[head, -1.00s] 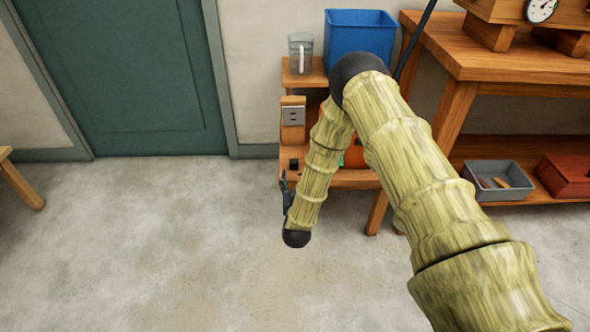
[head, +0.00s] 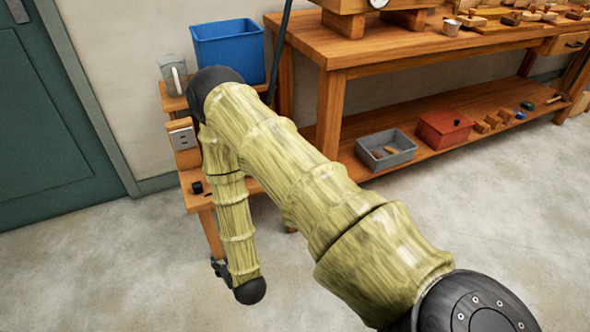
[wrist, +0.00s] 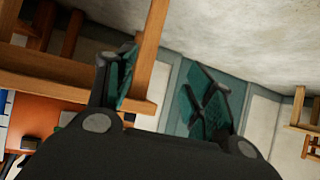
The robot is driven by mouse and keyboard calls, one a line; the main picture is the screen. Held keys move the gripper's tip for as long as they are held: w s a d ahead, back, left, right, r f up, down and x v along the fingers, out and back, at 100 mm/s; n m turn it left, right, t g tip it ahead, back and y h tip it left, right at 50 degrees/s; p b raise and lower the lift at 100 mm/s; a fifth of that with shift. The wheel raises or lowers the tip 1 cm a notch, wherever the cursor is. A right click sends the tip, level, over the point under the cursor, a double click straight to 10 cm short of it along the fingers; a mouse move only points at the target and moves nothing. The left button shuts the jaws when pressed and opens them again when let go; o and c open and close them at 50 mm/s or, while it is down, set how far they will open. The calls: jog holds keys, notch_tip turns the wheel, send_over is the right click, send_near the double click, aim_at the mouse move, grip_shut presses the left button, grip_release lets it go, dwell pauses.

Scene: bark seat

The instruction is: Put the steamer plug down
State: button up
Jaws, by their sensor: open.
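A small black block, which looks like the steamer plug (head: 197,187), sits on the lower shelf of the small wooden stand (head: 203,201) in the head view. A dark block also shows at the lower left of the wrist view (wrist: 28,143). My gripper (head: 220,268) hangs low in front of the stand, below and apart from the block, partly hidden by my arm. In the wrist view my gripper (wrist: 165,92) has its fingers spread with nothing between them. No cord can be made out.
A socket box (head: 183,138) stands on the stand, with a grey mug (head: 172,72) and a blue bin (head: 228,50) above. The workbench (head: 330,62) is to the right, with a grey tray (head: 386,150) and red box (head: 444,128) on its lower shelf. The floor in front is clear.

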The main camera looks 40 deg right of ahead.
jog(key=s+d+f+g+y, duration=0.1)
jog(key=s+g, duration=1)
jog(key=s, duration=2.1)
jog(key=shift+d+f+n, duration=0.4)
jog(key=shift+d+f, duration=0.2)
jog(key=shift+d, duration=0.15)
jog(key=shift+s, duration=0.1)
notch_tip(320, 180, up, 24)
jog(key=p, duration=2.4)
jog(key=shift+c, duration=0.4)
